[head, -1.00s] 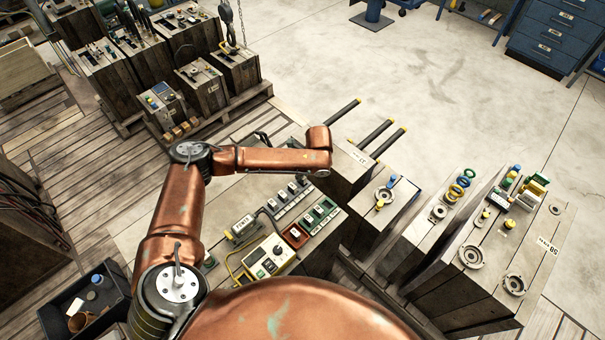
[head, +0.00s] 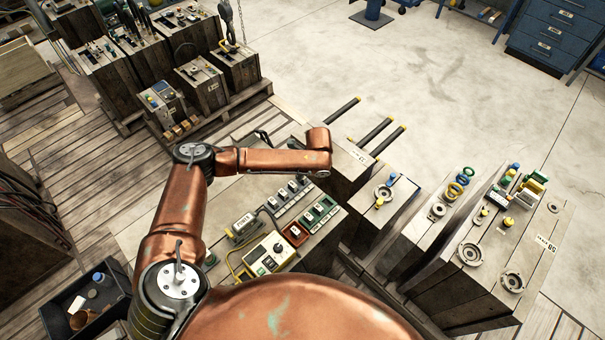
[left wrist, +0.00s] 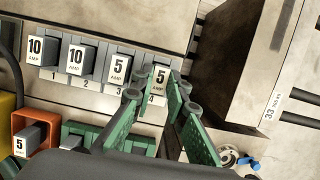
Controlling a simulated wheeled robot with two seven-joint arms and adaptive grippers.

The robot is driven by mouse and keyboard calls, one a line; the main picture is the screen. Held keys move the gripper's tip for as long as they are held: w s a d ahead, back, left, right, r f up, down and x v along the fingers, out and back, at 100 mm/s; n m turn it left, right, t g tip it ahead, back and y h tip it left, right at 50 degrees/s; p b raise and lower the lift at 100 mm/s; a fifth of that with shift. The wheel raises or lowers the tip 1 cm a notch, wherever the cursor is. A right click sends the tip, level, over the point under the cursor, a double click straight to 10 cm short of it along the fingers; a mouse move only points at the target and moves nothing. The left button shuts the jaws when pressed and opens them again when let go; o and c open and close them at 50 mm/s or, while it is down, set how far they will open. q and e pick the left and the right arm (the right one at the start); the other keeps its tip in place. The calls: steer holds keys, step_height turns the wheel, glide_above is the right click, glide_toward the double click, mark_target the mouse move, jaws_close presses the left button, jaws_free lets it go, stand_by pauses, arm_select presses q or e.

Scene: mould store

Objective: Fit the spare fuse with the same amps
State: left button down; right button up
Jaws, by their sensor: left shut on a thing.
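In the left wrist view a grey fuse row holds numbered slots. Slots 1 and 2 carry 10 AMP fuses (left wrist: 35,50) (left wrist: 76,60), and slot 3 a 5 AMP fuse (left wrist: 118,69). My left gripper (left wrist: 154,88), with green fingers, is shut on the 5 AMP fuse (left wrist: 161,76) at slot 4. I cannot tell how firmly that fuse sits. Another 5 AMP fuse (left wrist: 25,143) stands in the orange-red tray (left wrist: 47,130). A green tray (left wrist: 142,143) lies beside it, partly hidden by my gripper. In the head view the row (head: 283,208) shows, but my arm hides the left gripper's fingers.
A yellow-edged tester (head: 270,254) with a dial and a grey labelled unit (head: 243,226) stand by the trays. A dark bin (head: 100,318) is lower left.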

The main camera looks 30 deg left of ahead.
arm_select(q)
steer(key=c, duration=1.8)
jaws_free()
steer(key=shift+r, duration=0.1)
step_height(320, 180, up, 6)
steer(key=p, duration=0.6)
steer(key=shift+f, duration=0.2)
steer(key=shift+r+p, duration=0.9)
steer(key=shift+p, duration=0.1)
steer(key=shift+f, duration=0.1)
